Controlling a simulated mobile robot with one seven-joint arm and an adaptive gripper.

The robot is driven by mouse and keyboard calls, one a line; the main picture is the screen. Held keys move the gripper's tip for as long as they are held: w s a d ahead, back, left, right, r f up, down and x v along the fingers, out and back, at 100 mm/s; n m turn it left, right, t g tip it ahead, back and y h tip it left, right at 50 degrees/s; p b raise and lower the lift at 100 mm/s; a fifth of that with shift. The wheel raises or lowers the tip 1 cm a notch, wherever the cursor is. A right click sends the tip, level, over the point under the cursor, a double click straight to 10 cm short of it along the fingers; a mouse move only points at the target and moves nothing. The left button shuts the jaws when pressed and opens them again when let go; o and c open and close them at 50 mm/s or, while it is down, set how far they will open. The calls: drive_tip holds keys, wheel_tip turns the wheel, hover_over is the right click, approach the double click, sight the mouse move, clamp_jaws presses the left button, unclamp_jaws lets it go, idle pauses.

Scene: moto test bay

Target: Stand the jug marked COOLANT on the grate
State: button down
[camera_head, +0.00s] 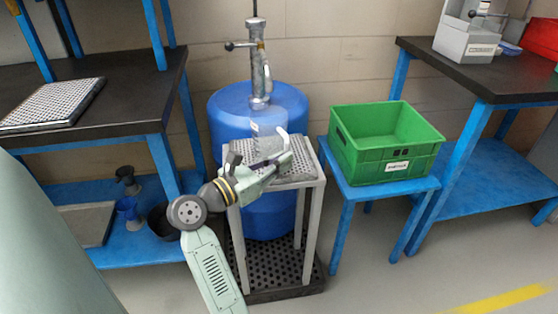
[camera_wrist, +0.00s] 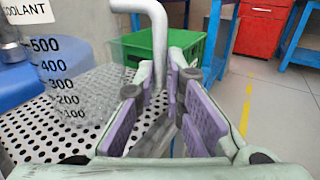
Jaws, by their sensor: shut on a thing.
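The clear jug (camera_head: 266,152) stands upright at the perforated grate (camera_head: 307,172) on top of a grey stand. In the wrist view the jug (camera_wrist: 70,85) shows at the left, with its COOLANT label and marks from 100 to 500. The grate's holes (camera_wrist: 25,138) show around and through its base; I cannot tell whether the base touches the grate. My gripper (camera_head: 280,163) reaches in from the front left. Its padded fingers (camera_wrist: 155,95) are shut on the jug's pale curved handle (camera_wrist: 157,45). The jug looks empty.
A blue drum (camera_head: 230,110) with a metal pump (camera_head: 258,75) stands close behind the stand. A green crate (camera_head: 385,155) sits on a blue stool at the right. Benches stand on both sides; the left one holds a perforated tray (camera_head: 50,103). Floor at the front right is clear.

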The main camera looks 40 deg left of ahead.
drive_tip(key=c, duration=1.6)
unclamp_jaws()
drive_tip(key=s, duration=0.4)
drive_tip(key=s+a, duration=0.1)
drive_tip(key=s, duration=0.3)
drive_tip(key=s+a, duration=0.1)
drive_tip(key=s, duration=0.3)
drive_tip(key=shift+w, duration=0.1)
